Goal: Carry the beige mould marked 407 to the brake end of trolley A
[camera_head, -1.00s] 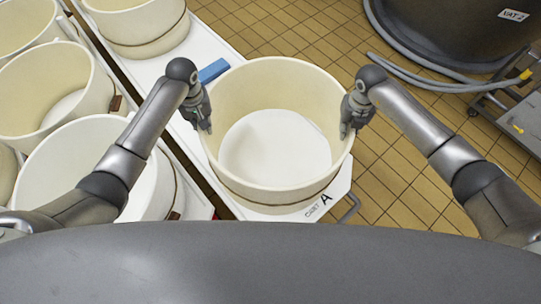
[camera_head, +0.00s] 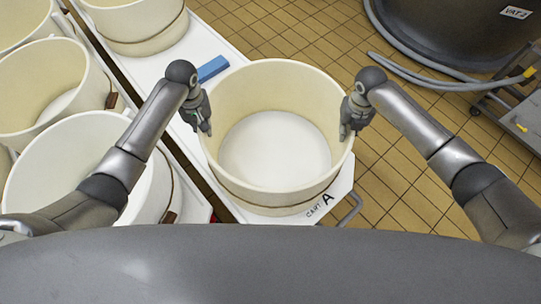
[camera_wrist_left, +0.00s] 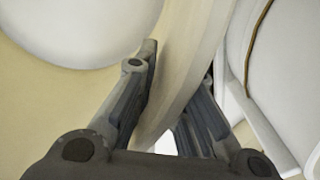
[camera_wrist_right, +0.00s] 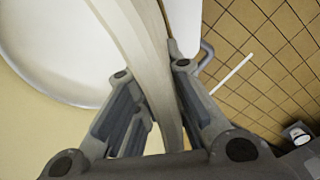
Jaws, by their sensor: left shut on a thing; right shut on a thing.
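A large round beige mould (camera_head: 275,185) with a pale floor inside is between my two grippers, over the near end of the white trolley marked CART A (camera_head: 335,198). No 407 mark shows on it. My left gripper (camera_head: 205,122) is shut on the left side of its rim; the rim passes between the fingers in the left wrist view (camera_wrist_left: 175,95). My right gripper (camera_head: 347,125) is shut on the right side of the rim, also seen in the right wrist view (camera_wrist_right: 155,90). I cannot tell whether the mould touches the trolley top.
Another beige mould (camera_head: 140,40) stands farther along the trolley, with a blue block (camera_head: 212,68) between. Several moulds (camera_head: 50,90) crowd the left. A grey handle (camera_head: 352,208) juts from the trolley's near end. A dark vat (camera_head: 450,25) and hose stand right, beyond open tiled floor.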

